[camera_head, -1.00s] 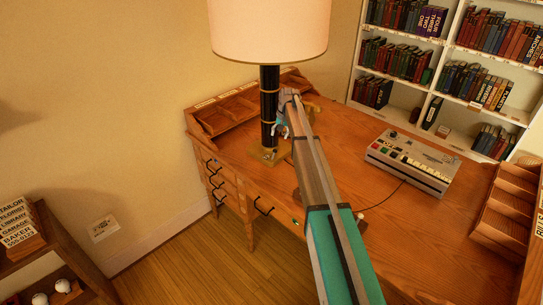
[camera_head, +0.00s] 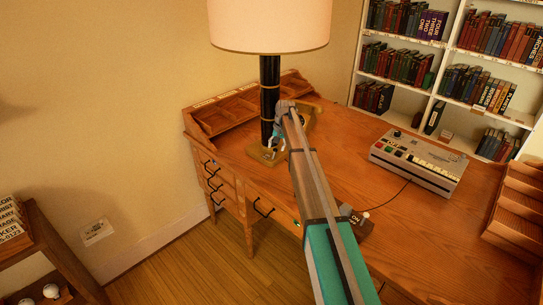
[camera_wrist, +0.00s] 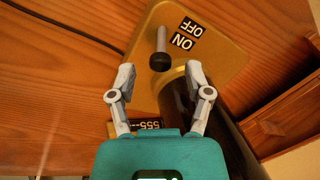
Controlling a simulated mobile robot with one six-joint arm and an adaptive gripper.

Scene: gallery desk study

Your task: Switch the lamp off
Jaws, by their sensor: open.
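The lamp has a pale shade (camera_head: 270,24), a black column with gold bands (camera_head: 269,85) and a brass base (camera_head: 258,154) on the desk. In the wrist view, the base (camera_wrist: 222,62) bears ON and OFF labels beside a silver switch lever with a dark knob (camera_wrist: 160,62). The knob end lies toward the ON side. My gripper (camera_wrist: 161,80) is open and empty, its fingertips either side of and just short of the knob. The black column (camera_wrist: 176,98) shows behind the right finger. In the head view, my gripper (camera_head: 276,142) is beside the column, partly hidden by my arm.
The wooden desk (camera_head: 350,150) carries a pigeonhole tray (camera_head: 235,110) behind the lamp and a grey device with buttons (camera_head: 418,160) at right. A bookshelf (camera_head: 440,75) stands behind.

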